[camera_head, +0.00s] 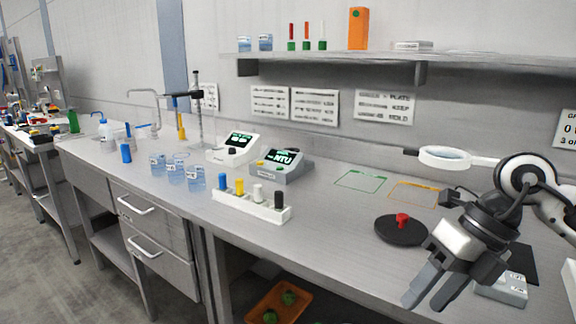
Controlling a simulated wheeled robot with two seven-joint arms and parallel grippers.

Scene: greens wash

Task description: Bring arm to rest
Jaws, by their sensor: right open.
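My right gripper (430,292) is at the lower right of the head view, with its arm coming in from the right edge. Its two grey fingers point down and to the left and stand apart, with nothing between them. It hangs over the front right part of the grey bench (335,230). A black disc with a red knob (403,220) lies just left of and behind it. My left gripper is not in view.
A small grey box (503,290) sits beside the right gripper. A ring magnifier (444,157) stands behind it. A white rack (252,207) with coloured pegs, several beakers (177,170) and two meters (281,166) stand further left. The bench between rack and disc is clear.

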